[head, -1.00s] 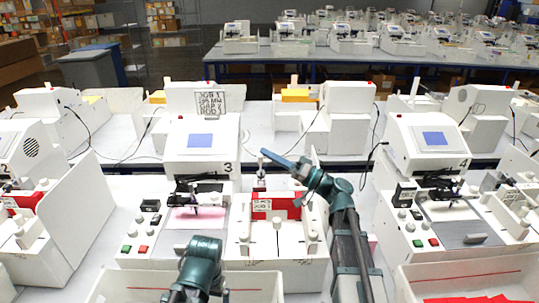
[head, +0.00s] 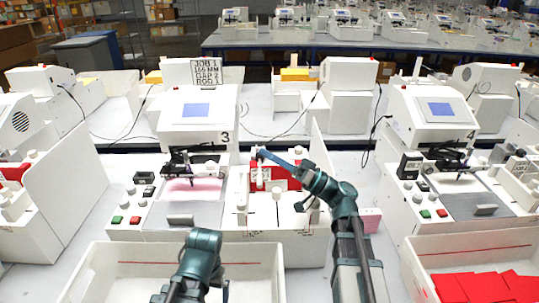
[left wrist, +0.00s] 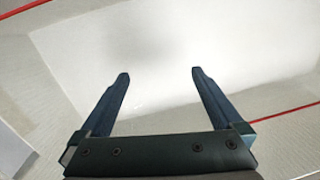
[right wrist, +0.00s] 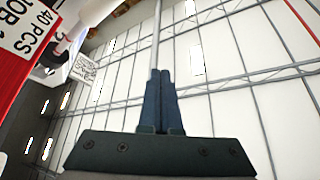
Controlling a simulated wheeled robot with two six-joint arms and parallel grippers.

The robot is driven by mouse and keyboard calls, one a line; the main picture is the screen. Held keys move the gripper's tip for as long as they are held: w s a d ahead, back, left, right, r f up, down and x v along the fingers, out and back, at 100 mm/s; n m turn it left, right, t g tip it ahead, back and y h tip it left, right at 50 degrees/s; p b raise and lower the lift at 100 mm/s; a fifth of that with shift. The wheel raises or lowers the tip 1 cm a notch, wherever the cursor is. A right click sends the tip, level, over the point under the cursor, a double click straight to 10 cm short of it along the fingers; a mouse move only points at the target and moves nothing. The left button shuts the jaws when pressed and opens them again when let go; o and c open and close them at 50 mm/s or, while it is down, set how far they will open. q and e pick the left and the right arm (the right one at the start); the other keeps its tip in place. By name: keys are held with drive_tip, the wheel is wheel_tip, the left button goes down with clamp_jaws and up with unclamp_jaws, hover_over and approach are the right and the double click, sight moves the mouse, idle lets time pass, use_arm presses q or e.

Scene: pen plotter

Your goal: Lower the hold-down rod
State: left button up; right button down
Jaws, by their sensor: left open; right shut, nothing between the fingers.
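The white unit right of the panel marked 3 holds a red block (head: 282,184) with a white label. A pale post with a rounded top (head: 277,196) stands in front of it. I cannot surely single out the hold-down rod; my right fingers cover part of the area. My right gripper (head: 262,154) is shut and empty, its tips above the red block's left part. In the right wrist view, the shut fingers (right wrist: 160,73) are near a pale knobbed part (right wrist: 62,46) beside the red labelled face. My left gripper (left wrist: 158,74) is open and empty over a white tray.
The white tray (head: 103,262) stands at the front, below my left arm. Another tray (head: 420,266) with red sheets is at the front right. The plotter's screen housing (head: 196,120) is left of my right fingers, and an upright white panel (head: 322,155) stands to their right.

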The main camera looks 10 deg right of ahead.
use_arm(q)
drive_tip(key=shift+f, duration=0.1)
use_arm(e)
drive_tip(key=shift+f, duration=0.15)
idle(0.3)
use_arm(q)
drive_tip(key=shift+f, duration=0.2)
wheel_tip(320, 180, down, 3)
drive_tip(key=b, duration=0.3)
drive_tip(key=shift+r, duration=0.2)
use_arm(e)
drive_tip(key=v, duration=0.7)
drive_tip(key=shift+s+d, duration=0.15)
drive_tip(key=shift+d, duration=0.1)
